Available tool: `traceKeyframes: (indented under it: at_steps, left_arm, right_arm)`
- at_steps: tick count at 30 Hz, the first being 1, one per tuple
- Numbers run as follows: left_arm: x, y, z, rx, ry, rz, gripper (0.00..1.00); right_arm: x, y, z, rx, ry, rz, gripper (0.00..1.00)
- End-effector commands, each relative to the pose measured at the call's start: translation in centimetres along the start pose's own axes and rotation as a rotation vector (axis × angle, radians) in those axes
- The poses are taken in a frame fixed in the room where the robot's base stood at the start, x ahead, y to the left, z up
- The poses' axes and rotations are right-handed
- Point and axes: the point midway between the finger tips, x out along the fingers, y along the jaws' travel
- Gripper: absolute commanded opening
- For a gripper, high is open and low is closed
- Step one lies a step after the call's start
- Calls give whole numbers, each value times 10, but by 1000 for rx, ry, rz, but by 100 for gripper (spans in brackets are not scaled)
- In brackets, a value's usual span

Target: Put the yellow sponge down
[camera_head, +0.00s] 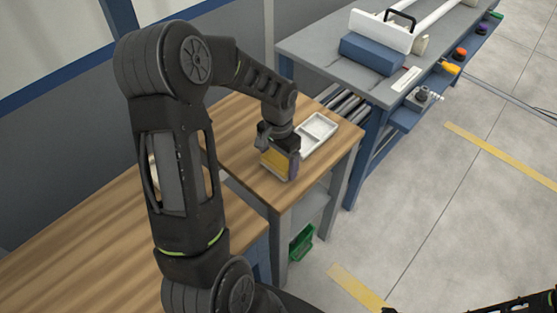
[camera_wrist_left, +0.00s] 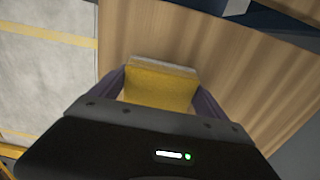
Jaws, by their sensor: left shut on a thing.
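The yellow sponge (camera_head: 273,164) is a block with a pale layer along one edge. My left gripper (camera_head: 280,158) points down over the small wooden table and is shut on the sponge. In the left wrist view, the sponge (camera_wrist_left: 160,88) sits between the two purple-grey fingers (camera_wrist_left: 158,95), with wood behind it. Whether its underside touches the table cannot be told. Dark parts of my right arm show at the bottom right edge of the head view; its jaws cannot be made out.
A white divided tray (camera_head: 318,130) lies beside the gripper on the wooden table (camera_head: 232,118). A grey bench (camera_head: 310,45) with a blue block (camera_head: 372,53) and white pipes stands behind to the right. A green crate (camera_head: 302,243) is below. A longer wooden table (camera_head: 80,250) is at left.

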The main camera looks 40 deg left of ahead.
Motion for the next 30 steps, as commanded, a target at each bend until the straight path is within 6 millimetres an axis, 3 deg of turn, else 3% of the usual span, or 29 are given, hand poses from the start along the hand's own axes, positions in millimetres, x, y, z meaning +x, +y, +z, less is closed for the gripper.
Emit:
traceKeyframes:
  at_steps: [6,16,30]
  left_arm:
    - [1,0,0,0,0,0,100]
    - [0,0,0,0,0,0,100]
    - [-68,-1,1,0,2,-2,100]
  right_arm:
    - [0,0,0,0,0,-1,0]
    - [-1,0,0,0,0,0,0]
    - [11,3,-1,-3,4,-4,0]
